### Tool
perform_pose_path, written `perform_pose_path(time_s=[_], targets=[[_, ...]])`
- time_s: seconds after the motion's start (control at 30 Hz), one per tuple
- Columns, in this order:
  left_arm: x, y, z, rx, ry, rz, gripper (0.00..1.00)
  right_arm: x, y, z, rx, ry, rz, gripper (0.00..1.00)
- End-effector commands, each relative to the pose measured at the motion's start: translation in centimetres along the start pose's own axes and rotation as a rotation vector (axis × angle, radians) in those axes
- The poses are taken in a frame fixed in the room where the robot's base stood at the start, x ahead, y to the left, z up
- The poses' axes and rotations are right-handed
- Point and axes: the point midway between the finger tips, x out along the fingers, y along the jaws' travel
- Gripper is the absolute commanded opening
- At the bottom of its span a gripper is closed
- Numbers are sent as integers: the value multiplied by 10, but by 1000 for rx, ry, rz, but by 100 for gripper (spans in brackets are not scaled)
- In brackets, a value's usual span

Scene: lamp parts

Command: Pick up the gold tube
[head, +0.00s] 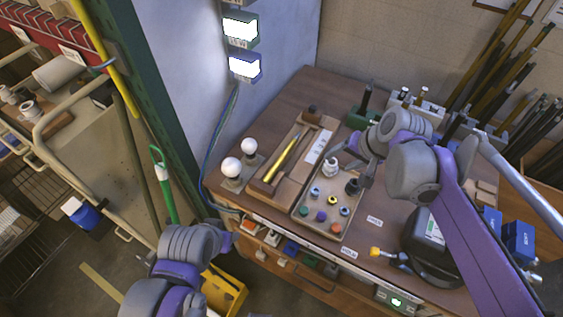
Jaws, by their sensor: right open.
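A slim gold tube (281,157) lies lengthwise in a shallow wooden tray (264,187) on the workbench, beside a dark slot or strip. My right gripper (362,170) is open and hangs over the right side of the neighbouring parts tray, to the right of the gold tube and apart from it. Its fingertips are small and partly merge with dark parts there. My left arm comes in from the bottom left, and its gripper end (226,237) is in front of the bench's near left corner. Its fingers cannot be made out.
A parts tray (301,212) with several small coloured pieces stands right of the wooden tray. Two white bulbs (230,166) stand at its left. A black case (424,240) sits at the right. A green post (160,120) and wall edge bound the left.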

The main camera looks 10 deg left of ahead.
Motion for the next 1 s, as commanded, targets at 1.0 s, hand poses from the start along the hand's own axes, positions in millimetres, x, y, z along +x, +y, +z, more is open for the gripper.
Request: perform_pose_path(time_s=[1.0], targets=[[22, 0, 19, 0, -14, 0, 50, 158, -81, -73, 192, -160, -191, 65]])
